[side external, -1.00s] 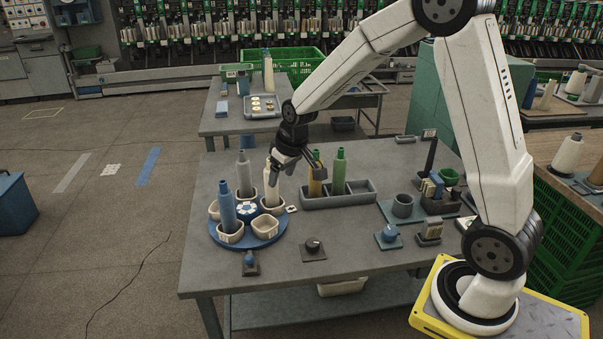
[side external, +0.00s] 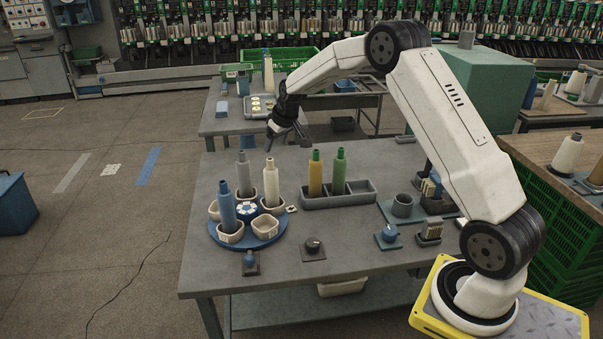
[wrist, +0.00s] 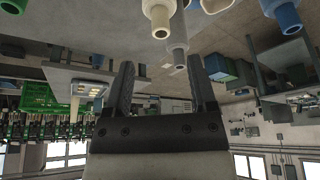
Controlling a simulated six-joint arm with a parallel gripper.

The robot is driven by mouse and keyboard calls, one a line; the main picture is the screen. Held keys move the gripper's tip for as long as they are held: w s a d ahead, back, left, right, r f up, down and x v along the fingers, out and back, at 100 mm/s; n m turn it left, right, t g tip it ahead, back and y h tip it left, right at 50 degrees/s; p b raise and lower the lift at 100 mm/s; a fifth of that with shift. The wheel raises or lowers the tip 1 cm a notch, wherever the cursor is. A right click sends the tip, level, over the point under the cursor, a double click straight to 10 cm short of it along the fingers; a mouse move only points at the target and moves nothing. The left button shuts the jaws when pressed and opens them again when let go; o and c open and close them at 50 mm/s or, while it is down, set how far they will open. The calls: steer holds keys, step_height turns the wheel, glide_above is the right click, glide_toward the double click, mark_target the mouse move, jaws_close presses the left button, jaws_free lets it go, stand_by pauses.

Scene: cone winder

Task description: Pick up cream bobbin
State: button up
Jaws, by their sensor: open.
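The cream bobbin (side external: 271,185) stands upright in a pale cup on the round blue turntable (side external: 262,240), at its back right. In the wrist view a cream bobbin (wrist: 159,20) shows at the top edge, partly cut off. My gripper (side external: 303,134) is open and empty, raised above the back of the table, behind and to the right of the cream bobbin. In the wrist view its two dark fingers (wrist: 160,63) are spread with nothing between them.
A grey bobbin (side external: 244,172) and a blue bobbin (side external: 227,207) stand on the same turntable. An ochre bobbin (side external: 315,174) and a green bobbin (side external: 339,171) stand in the grey rack (side external: 362,197) to the right. Knobs line the table's front.

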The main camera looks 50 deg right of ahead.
mark_target(270, 159)
steer(key=shift+x, duration=1.25)
steer(key=shift+f, duration=0.15)
steer(key=shift+x, duration=2.45)
steer(key=shift+s+a, duration=0.1)
jaws_close()
